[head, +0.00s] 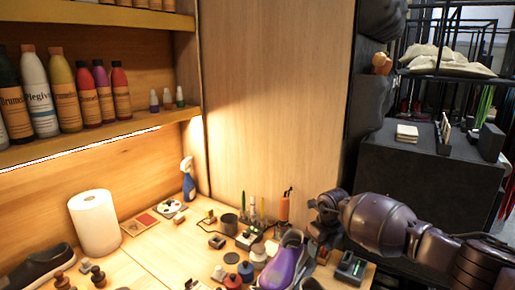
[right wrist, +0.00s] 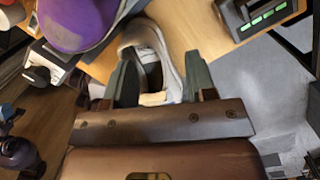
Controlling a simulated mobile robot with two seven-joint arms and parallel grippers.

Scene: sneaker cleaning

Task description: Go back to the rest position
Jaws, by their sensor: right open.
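My right gripper (head: 325,222) is at the end of the dark arm coming in from the right, above the right part of the workbench. In the right wrist view its two fingers (right wrist: 160,62) are apart. A grey-white sneaker (right wrist: 147,38) shows between and beyond them; I cannot tell whether they touch it. A purple sneaker (head: 284,262) stands at the bench's front, left of and below the gripper; its rounded purple part (right wrist: 75,22) also shows at the upper left of the right wrist view. My left gripper is not in view.
A device with green lights (head: 351,267) stands at the bench's right end, below my arm. Small tools, a spray bottle (head: 188,180) and a paper roll (head: 95,224) crowd the bench (head: 152,251). A dark cabinet (head: 430,185) stands behind my arm.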

